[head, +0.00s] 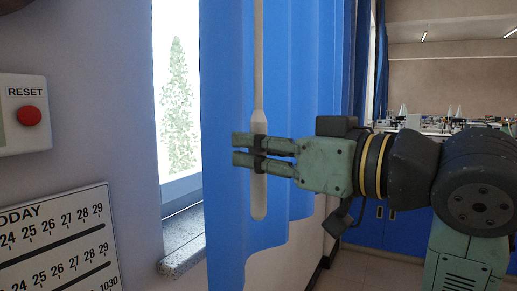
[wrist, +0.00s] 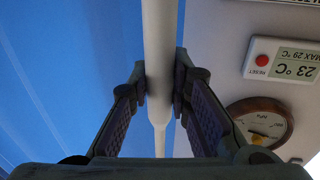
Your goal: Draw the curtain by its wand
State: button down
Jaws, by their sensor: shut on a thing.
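The blue curtain (head: 225,120) hangs in folds across part of a bright window in the head view; it also fills the left of the wrist view (wrist: 60,70). The pale wand (head: 259,205) hangs upright in front of the curtain, with a thicker handle at its lower end. My gripper (head: 258,150) reaches in from the right and is shut on the wand's handle. In the wrist view the wand (wrist: 159,50) runs between the two finger pads of my gripper (wrist: 160,85). The wand's top is out of view.
The uncovered window strip (head: 176,100) is left of the curtain, above a stone sill (head: 185,240). A box with a red RESET button (head: 22,115) and a scale board (head: 60,240) are on the left wall. A round gauge (wrist: 262,120) shows in the wrist view. Cluttered benches stand behind my arm.

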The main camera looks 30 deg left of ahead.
jog(key=c, duration=1.5)
grip_release()
jog(key=shift+s, duration=0.25)
jog(key=shift+o, duration=0.2)
jog(key=v, duration=1.2)
